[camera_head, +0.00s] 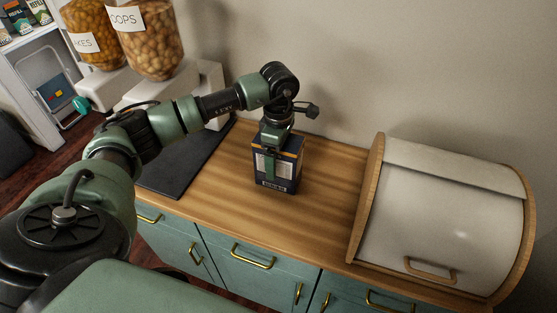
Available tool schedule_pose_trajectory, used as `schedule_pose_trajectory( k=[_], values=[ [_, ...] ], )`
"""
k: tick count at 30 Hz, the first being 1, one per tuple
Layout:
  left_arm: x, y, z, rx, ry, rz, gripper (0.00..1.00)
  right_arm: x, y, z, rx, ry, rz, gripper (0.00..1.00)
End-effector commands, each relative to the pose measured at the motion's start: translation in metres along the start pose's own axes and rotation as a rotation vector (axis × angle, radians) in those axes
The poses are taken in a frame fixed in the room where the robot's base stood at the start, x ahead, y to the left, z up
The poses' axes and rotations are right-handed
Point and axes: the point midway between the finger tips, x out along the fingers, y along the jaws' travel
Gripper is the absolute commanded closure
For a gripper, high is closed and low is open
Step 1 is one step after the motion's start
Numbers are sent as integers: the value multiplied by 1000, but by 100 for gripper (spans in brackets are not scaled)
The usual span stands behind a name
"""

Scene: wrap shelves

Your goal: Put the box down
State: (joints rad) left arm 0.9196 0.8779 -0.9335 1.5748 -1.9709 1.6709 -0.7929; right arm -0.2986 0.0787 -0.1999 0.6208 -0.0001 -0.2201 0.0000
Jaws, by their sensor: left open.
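A dark blue box (287,184) with a pale label stands upright on the wooden counter (236,196). My left arm reaches in from the left, and my left gripper (270,163) points down over the box. One green finger lies in front of the box's near face. The other finger is hidden behind the box. The gripper is open, with the box between its fingers. My right gripper is not in view.
A white bread bin (440,215) with wooden sides stands on the right of the counter. A dark slab (183,166) lies on the left, near cereal dispensers (150,45). Bare counter lies between the box and the bread bin.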

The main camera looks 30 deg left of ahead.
Motion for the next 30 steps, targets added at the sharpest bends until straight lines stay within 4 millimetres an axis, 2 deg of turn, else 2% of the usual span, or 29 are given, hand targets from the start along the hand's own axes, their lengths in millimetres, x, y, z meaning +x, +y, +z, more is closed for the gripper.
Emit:
schedule_pose_trajectory(
  k=[1, 2, 11, 23, 26, 30],
  values=[
    [0, 0, 0, 0, 0, 0, 11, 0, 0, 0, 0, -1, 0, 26],
    [0, 0, 0, 0, 0, 0, 16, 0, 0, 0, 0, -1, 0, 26],
    [0, 0, 0, 0, -1, 0, 100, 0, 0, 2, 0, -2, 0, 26],
    [-8, 1, 0, -1, -2, 3, 100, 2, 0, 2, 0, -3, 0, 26],
    [-17, 2, 1, -1, -2, 5, 100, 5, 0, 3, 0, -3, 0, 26],
    [-42, 2, 1, -1, -4, 8, 100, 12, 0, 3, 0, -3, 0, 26]
  ],
)
